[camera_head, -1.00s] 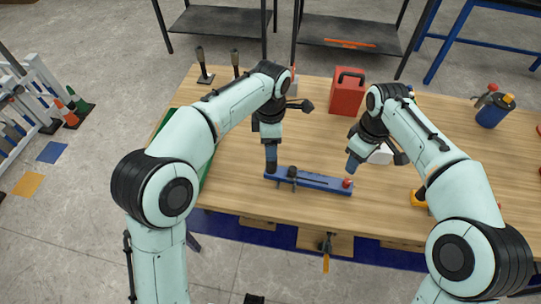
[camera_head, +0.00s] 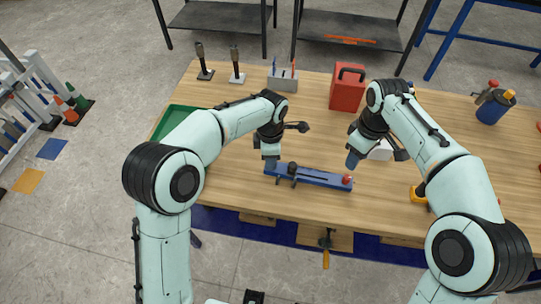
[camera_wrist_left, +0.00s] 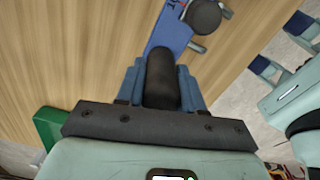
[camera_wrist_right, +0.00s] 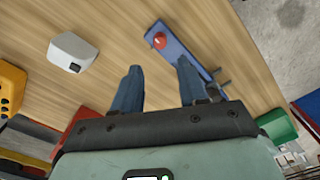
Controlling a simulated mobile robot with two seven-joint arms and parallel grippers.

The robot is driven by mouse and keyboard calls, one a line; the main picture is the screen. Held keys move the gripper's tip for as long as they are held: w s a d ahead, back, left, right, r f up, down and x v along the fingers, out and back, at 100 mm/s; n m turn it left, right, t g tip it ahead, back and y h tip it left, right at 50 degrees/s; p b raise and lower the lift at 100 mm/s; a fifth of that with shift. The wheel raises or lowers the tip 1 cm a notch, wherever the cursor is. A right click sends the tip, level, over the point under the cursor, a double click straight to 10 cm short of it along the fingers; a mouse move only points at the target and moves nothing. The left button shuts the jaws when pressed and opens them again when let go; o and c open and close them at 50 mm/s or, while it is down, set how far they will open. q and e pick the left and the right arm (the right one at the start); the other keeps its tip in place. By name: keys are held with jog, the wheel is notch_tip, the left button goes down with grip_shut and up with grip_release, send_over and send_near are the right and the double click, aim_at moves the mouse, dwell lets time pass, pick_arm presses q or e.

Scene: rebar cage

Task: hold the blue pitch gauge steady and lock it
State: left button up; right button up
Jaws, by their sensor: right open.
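The blue pitch gauge (camera_head: 322,179) lies flat near the table's front edge. It has a red knob (camera_head: 347,179) at its right end and a dark knob (camera_head: 292,169) toward its left end. My left gripper (camera_head: 271,164) is down at the gauge's left end. In the left wrist view its fingers (camera_wrist_left: 162,80) close on both sides of a black upright handle (camera_wrist_left: 162,78); where the handle meets the gauge is hidden. My right gripper (camera_head: 353,162) is open and empty above the red knob, which shows beyond its fingers in the right wrist view (camera_wrist_right: 159,40).
A white box (camera_head: 380,151) sits just behind my right gripper, and a yellow tool (camera_head: 418,195) lies to its right. A red can (camera_head: 347,87) and a blue container (camera_head: 492,108) stand farther back. A green tray (camera_head: 172,121) is at left. An orange-handled clamp (camera_head: 326,250) hangs at the front edge.

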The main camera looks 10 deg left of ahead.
pick_arm(q)
jog(key=c, duration=0.5)
grip_shut()
pick_arm(e)
jog(key=shift+o, duration=0.7)
